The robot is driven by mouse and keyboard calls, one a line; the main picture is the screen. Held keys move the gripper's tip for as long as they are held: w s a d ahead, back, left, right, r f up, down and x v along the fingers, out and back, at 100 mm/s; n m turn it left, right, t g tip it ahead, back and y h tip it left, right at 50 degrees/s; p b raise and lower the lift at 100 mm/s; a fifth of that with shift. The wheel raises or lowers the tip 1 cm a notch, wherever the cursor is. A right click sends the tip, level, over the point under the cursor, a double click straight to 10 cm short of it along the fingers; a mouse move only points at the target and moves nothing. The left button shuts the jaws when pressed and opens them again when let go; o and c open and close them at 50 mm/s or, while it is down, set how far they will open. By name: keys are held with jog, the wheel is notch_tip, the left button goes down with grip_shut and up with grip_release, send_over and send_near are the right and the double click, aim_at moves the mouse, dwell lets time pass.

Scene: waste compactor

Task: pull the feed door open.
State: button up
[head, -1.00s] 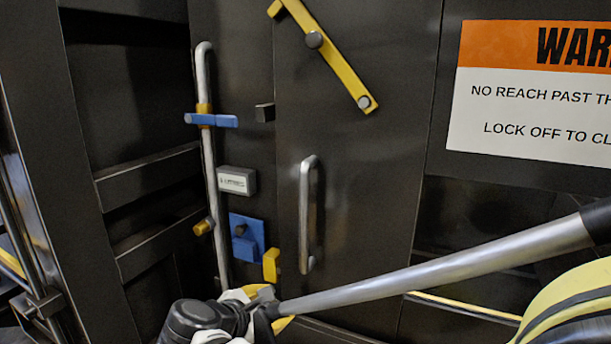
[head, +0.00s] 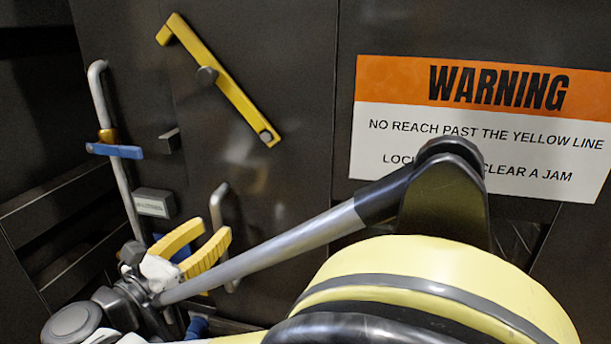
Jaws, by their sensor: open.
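The feed door (head: 290,165) is a dark flat panel that looks closed. Its upright silver bar handle (head: 217,204) shows at lower left, with its middle hidden behind my gripper. My gripper (head: 216,229) has two yellow fingers, open and apart, pointing up and right at the handle. One fingertip overlaps the handle in the picture. I cannot tell whether it touches the handle or how far in front it is.
A tall silver rod (head: 121,180) with a blue clamp (head: 114,151) stands left of the door. A grey labelled box (head: 154,203) and a small dark block (head: 170,140) sit between them. A warning sign (head: 460,135) is at right. My arm fills the lower right.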

jog(key=shift+x, duration=1.25)
grip_shut()
jog(key=shift+w, duration=0.1)
